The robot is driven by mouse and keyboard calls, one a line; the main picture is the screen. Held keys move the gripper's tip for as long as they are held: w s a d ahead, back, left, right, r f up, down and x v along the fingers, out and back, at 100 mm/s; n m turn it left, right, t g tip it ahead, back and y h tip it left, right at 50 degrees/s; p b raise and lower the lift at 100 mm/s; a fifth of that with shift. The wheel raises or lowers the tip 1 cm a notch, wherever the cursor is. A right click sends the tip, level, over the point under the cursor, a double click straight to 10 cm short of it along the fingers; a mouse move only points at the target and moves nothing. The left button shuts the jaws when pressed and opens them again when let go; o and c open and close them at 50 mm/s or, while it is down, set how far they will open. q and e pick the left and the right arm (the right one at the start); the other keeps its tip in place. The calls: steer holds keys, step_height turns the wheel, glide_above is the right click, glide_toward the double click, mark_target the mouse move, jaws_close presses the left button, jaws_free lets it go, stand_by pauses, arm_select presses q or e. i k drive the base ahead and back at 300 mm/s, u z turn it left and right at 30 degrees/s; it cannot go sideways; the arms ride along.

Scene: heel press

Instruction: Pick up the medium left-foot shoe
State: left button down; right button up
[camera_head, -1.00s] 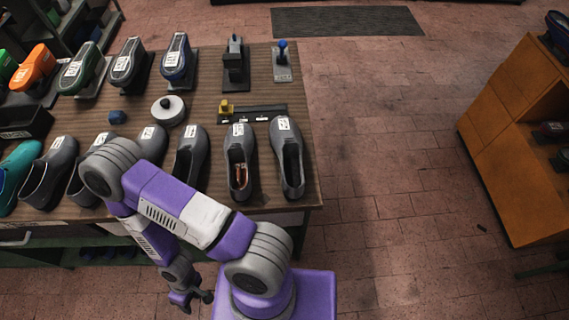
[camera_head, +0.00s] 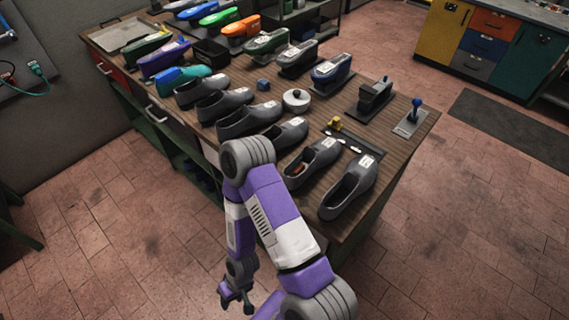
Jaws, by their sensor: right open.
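Several grey shoes stand in a row along the front of the wooden workbench (camera_head: 420,128), among them one at the right end (camera_head: 349,187), one beside it (camera_head: 312,162) and one farther left (camera_head: 249,120). Some carry small white labels, too small to read, so I cannot tell which is the medium left-foot shoe. My right arm crosses in front of the bench and hides part of the row. My right gripper (camera_head: 237,302) hangs low in front of the bench, pointing down, open and empty, apart from every shoe. My left gripper is out of view.
Behind the shoes are a white round puck (camera_head: 296,99), a blue block (camera_head: 263,85), a gauge with a yellow slider (camera_head: 335,123) and a blue-knobbed tool (camera_head: 411,116). Colored shoe forms fill the back. The floor left of my arm is clear.

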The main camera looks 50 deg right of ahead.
mark_target(322, 154)
steer(key=u, duration=0.7)
steer(key=i, duration=1.2)
steer(key=z, duration=3.85)
steer(key=i, duration=0.5)
steer(key=u, duration=0.05)
steer(key=k, duration=1)
steer(key=z, duration=0.65)
steer(key=i, duration=0.7)
steer(key=u, duration=0.05)
